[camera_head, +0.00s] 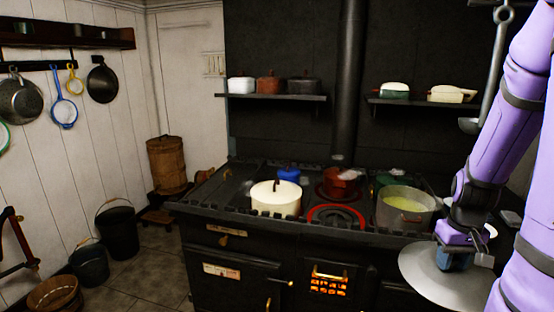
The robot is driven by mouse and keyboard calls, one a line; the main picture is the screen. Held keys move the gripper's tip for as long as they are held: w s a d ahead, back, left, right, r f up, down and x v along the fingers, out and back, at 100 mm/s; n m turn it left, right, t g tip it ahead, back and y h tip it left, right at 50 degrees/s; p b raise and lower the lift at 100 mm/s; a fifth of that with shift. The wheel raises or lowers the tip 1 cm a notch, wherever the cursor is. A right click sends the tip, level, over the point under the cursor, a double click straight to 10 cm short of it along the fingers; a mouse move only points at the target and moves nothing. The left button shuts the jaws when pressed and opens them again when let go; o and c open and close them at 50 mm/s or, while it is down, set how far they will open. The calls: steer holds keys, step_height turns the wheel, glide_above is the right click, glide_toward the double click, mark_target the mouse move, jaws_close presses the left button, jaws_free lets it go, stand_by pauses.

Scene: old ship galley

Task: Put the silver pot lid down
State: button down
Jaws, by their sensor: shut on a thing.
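My gripper (455,258) is at the lower right, at the end of my purple arm. It is shut on the silver pot lid (425,277), a wide grey disc held roughly level in front of the stove's right front edge. The gripper covers the lid's middle and handle, and my arm hides its right part. An open grey pot (405,211) with yellow-green contents stands on the stove just behind and left of the lid. I cannot tell the lid's exact height relative to the stove top.
The black stove (222,204) carries a cream lidded pot (276,199), a red pot (341,183) and a blue pot (289,175). A red-rimmed burner (337,217) is bare. Buckets (117,232) stand on the floor at left. A ladle-like utensil (497,70) hangs at upper right.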

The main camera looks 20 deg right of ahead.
mark_target(412, 248)
steer(key=shift+n, duration=0.6)
steer(key=w+f, duration=0.1)
steer(key=w, duration=0.2)
steer(key=w+a+f, duration=0.1)
steer(key=w, duration=0.2)
steer(key=w+a+f, duration=0.1)
steer(key=w, duration=0.2)
steer(key=shift+w+a+f, duration=0.15)
steer(key=shift+w+f, duration=0.05)
steer(key=w+a+f+n, duration=0.1)
steer(key=w+a+f, duration=0.6)
steer(key=w+a, duration=0.2)
steer(key=w+a+f+n, duration=0.1)
steer(key=w+a+f, duration=0.6)
steer(key=w+a, duration=0.2)
steer(key=shift+a+n, duration=0.4)
steer(key=shift+a, duration=0.5)
